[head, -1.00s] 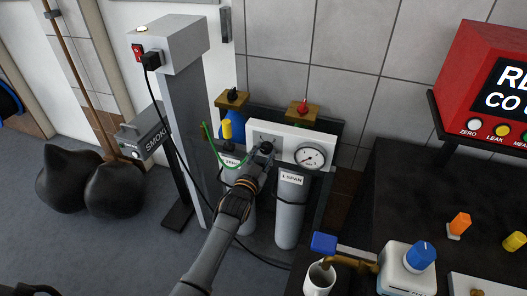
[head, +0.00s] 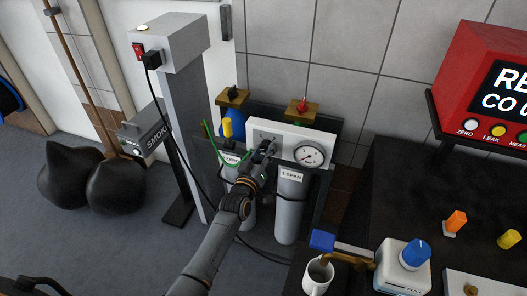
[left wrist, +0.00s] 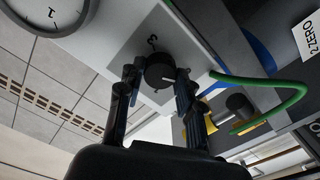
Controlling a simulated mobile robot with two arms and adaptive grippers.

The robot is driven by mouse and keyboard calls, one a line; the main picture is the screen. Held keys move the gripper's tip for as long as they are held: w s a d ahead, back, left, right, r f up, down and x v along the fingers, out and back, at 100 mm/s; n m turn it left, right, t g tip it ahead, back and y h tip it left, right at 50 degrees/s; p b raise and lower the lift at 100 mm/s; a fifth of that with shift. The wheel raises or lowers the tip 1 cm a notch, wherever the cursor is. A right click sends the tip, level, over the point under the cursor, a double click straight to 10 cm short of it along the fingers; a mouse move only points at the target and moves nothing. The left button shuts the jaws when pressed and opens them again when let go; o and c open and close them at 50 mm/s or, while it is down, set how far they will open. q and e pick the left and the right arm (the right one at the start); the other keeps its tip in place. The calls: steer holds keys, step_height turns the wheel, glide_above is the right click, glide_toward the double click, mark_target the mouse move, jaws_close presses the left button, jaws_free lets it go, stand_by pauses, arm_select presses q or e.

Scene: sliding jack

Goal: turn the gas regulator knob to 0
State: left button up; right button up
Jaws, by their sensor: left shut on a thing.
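The gas regulator is a white panel (head: 290,136) across the tops of two grey cylinders. Its round gauge (head: 309,154) sits at the right end; part of the gauge also shows in the left wrist view (left wrist: 48,14). My left gripper (head: 268,147) is at the panel left of the gauge. In the left wrist view its two fingers (left wrist: 158,84) are shut on the dark round regulator knob (left wrist: 160,68), one on each side. A figure 3 shows on the panel beside the knob. Other dial marks are hidden or too small to read. My right gripper is not in view.
The cylinder labelled SPAN (head: 290,205) stands below the panel. A green hose (head: 213,148) runs close to my left gripper. A yellow knob (head: 227,127) is left of the panel. A dark bench (head: 400,205) with a mug (head: 318,275) is at right.

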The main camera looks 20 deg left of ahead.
arm_select(q)
steer(key=shift+f+n, duration=0.1)
steer(key=shift+n, duration=0.4)
steer(key=o, duration=1.1)
steer(key=shift+o, duration=0.2)
steer(key=s, duration=1.2)
steer(key=shift+a, duration=0.2)
